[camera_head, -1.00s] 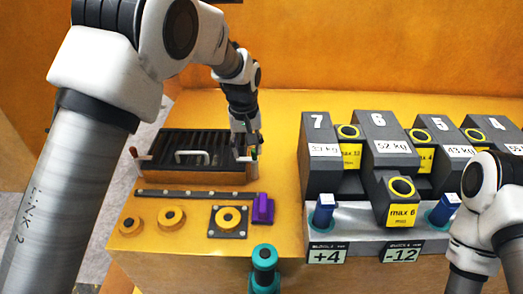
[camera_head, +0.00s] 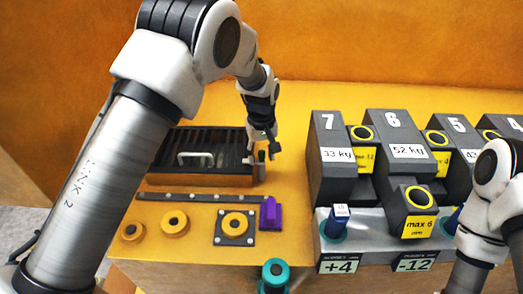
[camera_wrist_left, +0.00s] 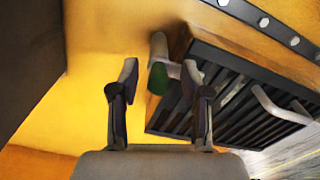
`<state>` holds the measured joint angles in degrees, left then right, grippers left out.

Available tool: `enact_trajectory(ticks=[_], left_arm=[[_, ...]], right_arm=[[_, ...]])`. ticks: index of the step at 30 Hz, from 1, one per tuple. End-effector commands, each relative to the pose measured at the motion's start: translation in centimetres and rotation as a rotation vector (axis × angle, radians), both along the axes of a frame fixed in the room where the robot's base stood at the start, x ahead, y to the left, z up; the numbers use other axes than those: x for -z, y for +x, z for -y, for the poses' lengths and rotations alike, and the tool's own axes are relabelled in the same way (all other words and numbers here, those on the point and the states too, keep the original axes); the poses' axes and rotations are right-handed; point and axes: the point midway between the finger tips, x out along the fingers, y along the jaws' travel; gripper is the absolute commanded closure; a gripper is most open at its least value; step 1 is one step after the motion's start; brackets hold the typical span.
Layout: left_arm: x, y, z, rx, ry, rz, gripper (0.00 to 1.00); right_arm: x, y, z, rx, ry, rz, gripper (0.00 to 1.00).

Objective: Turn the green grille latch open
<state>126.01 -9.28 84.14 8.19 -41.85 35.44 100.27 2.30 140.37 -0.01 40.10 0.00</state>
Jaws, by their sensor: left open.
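The grille (camera_head: 205,150) is a dark slatted panel with a pale handle (camera_head: 195,158), lying in a wooden frame on the yellow bench. Its green latch (camera_wrist_left: 158,80) is at the frame's corner in the left wrist view, with a pale lever and a green part. In the head view my left gripper (camera_head: 270,152) is at the grille's right end, pointing down beside the latch and partly covering it. In the wrist view my left gripper (camera_wrist_left: 160,70) is open, with the latch showing between its fingers. I cannot tell whether they touch. My right gripper is out of view.
A rail (camera_head: 190,197), yellow rings (camera_head: 174,222) and a purple block (camera_head: 270,213) lie in front of the grille. Numbered grey castings (camera_head: 394,150) stand to the right. A teal knob (camera_head: 274,274) is at the front. Bench between the grille and castings is clear.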

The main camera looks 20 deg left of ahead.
Motion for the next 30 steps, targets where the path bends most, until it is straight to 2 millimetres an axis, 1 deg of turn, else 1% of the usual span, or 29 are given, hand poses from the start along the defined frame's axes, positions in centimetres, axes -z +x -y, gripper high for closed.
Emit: enact_trajectory(ticks=[5,6,8,9,10,23,30], left_arm=[[0.10,0.01,0.00,0.000,0.001,0.001,0.53],[0.09,0.01,0.00,0.000,0.001,0.001,0.60],[0.08,0.02,0.00,0.000,0.001,0.001,0.81],[0.07,0.02,0.00,0.000,0.001,0.001,0.95],[0.07,0.01,0.00,0.000,0.000,0.000,1.00],[0.11,0.02,-0.01,-0.032,0.000,0.000,1.00],[0.11,0.06,0.02,-0.147,0.001,-0.001,1.00]], right_arm=[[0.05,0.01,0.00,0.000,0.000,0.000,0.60],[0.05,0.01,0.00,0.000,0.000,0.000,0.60],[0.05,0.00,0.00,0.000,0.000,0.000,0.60],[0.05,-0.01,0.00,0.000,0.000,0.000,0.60],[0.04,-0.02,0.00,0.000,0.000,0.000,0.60],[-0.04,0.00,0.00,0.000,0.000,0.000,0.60],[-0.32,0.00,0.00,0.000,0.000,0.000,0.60]])
